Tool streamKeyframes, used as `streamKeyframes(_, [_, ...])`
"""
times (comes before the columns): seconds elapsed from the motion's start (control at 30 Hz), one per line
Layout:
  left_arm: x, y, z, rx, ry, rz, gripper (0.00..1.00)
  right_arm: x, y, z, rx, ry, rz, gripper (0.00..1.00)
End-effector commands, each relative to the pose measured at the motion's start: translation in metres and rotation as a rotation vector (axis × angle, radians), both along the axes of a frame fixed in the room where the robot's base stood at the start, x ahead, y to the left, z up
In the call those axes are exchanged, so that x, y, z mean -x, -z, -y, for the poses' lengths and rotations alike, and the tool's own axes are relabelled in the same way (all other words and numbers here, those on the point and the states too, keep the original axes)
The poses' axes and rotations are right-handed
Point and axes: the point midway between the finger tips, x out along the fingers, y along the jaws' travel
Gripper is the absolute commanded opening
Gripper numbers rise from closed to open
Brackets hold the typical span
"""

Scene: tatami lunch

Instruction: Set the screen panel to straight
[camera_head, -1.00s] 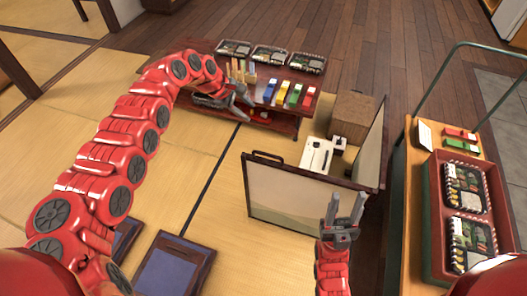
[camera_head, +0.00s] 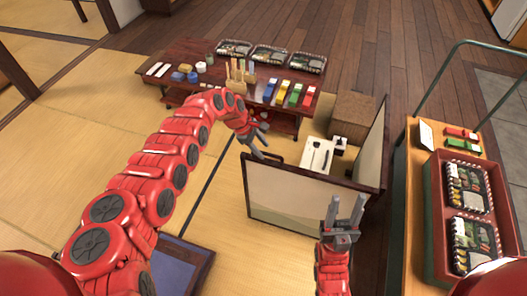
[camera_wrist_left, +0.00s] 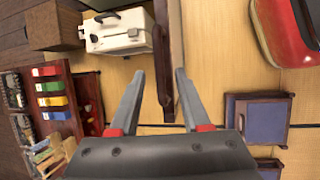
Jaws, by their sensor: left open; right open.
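The folding screen has a cream near panel (camera_head: 300,205) with a dark frame and a second panel (camera_head: 372,150) standing at an angle to it on the right. A small dark handle shows at the near panel's upper left corner. My left gripper (camera_head: 259,147) is open at that corner. In the left wrist view the panel's dark edge (camera_wrist_left: 164,70) runs between the open fingers (camera_wrist_left: 159,76); I cannot tell whether they touch it. My right gripper (camera_head: 344,210) is open, pointing up in front of the near panel's right part.
Behind the screen are a white case (camera_head: 317,156) and a wooden box (camera_head: 353,118). A low dark table (camera_head: 215,72) holds food trays and coloured blocks. A cart (camera_head: 405,215) with a red crate stands at right. Blue cushions (camera_wrist_left: 262,118) lie on the tatami.

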Motion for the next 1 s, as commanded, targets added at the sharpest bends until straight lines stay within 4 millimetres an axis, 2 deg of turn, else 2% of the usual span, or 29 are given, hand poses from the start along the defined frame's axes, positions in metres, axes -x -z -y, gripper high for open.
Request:
streamKeyframes(0.03, [-0.0002,0.0074,0.0036,0.0,0.002,0.0,0.47,0.0,0.0044,0.0,0.0,0.0,0.0,0.47])
streamKeyframes(0.13, [-0.0008,0.0134,0.0057,-0.001,0.001,0.001,0.47,0.0,0.0062,0.0,0.0,0.0,0.0,0.47])
streamKeyframes(0.5, [-0.0013,0.0159,0.0072,-0.001,0.0,0.002,0.47,0.0,0.0064,0.0,0.0,0.0,0.0,0.47])
streamKeyframes(0.77, [-0.0013,0.016,0.0071,-0.001,-0.001,0.001,0.0,0.0,0.0065,0.0,0.0,0.0,0.0,0.47])
streamKeyframes(1.0, [-0.0013,0.0159,0.0072,-0.001,-0.001,0.001,0.0,0.0001,0.0065,0.0,0.0,0.0,0.0,0.47])
